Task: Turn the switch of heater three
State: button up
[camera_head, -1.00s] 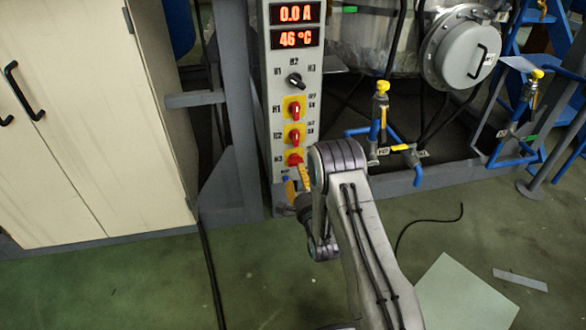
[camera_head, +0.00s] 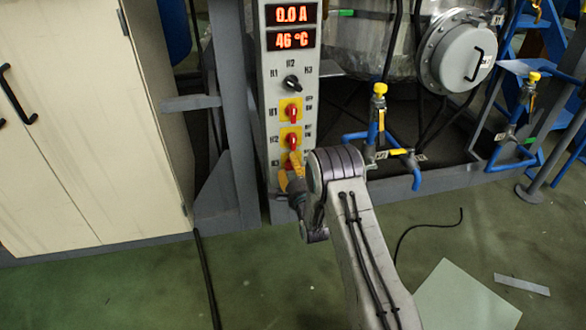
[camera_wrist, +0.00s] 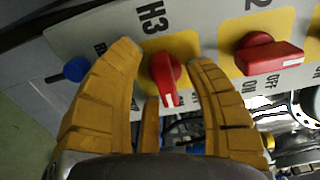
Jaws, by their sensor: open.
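The red rotary switch of heater three (camera_wrist: 164,72) sits on a yellow plate beside the H3 label in the wrist view. Its white-marked end points down in the picture, across from the sideways-pointing H2 switch. My gripper (camera_wrist: 163,60) is open, with one yellow finger on each side of the H3 switch; I cannot tell whether they touch it. In the head view my gripper (camera_head: 290,170) is at the lower panel and covers most of the H3 switch.
The H2 switch (camera_wrist: 270,55) is right beside the right finger in the wrist view. A blue knob (camera_wrist: 76,68) is left of the left finger. A cream cabinet (camera_head: 80,120) stands left; blue pipes with a yellow-handled valve (camera_head: 379,90) stand right of the panel.

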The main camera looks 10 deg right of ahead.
grip_shut()
dwell(0.3)
jog(key=shift+n, duration=0.3)
jog(key=n, duration=0.3)
jog(key=shift+d+n, duration=0.1)
jog(key=shift+n, duration=0.2)
jog(key=n, duration=0.4)
jog(key=shift+r+n, duration=0.1)
jog(key=shift+n, duration=0.2)
jog(key=n, duration=0.4)
jog(key=shift+d+r, duration=0.1)
jog(key=shift+r+n, duration=0.1)
jog(key=shift+n, duration=2.4)
